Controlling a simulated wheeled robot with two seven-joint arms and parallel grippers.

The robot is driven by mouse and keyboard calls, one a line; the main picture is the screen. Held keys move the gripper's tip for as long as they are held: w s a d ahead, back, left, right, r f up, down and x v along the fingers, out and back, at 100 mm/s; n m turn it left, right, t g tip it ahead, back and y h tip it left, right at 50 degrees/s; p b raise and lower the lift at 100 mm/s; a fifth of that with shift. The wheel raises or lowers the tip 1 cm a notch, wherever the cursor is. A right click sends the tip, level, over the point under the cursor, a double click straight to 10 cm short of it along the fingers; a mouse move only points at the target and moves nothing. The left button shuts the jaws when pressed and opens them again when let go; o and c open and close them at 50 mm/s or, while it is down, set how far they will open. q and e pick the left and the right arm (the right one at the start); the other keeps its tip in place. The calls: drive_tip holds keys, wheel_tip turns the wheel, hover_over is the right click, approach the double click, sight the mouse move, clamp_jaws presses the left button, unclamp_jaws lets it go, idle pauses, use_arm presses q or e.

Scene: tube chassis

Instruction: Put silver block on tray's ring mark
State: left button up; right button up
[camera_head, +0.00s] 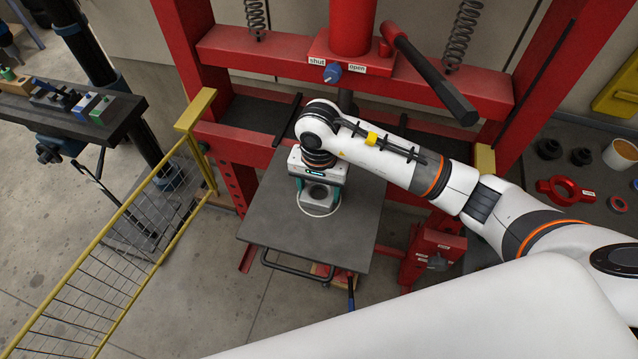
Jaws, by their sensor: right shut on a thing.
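The grey tray (266,218) with a front handle sits in the red press. A white ring mark (318,215) shows on it as a curved line in front of my right gripper. My right gripper (318,194) points down over the tray, its teal-edged fingers shut on the silver block (317,203), which has a round dark opening. The block is at the ring mark, and the ring's front arc shows around its near side. The gripper hides the block's far side, and I cannot tell whether its underside touches the tray. My left gripper is not in view.
The red press frame (237,50) stands behind the tray, with a dark-gripped lever (437,75) above my right arm. A yellow mesh fence (125,245) stands at left. A bench (85,122) is at far left; a dark table (575,165) with parts is at right.

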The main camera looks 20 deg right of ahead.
drive_tip(key=shift+f+b, duration=0.15)
drive_tip(key=shift+b, duration=0.15)
drive_tip(key=o, duration=0.8)
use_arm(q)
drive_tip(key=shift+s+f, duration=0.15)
use_arm(e)
drive_tip(key=o, duration=0.3)
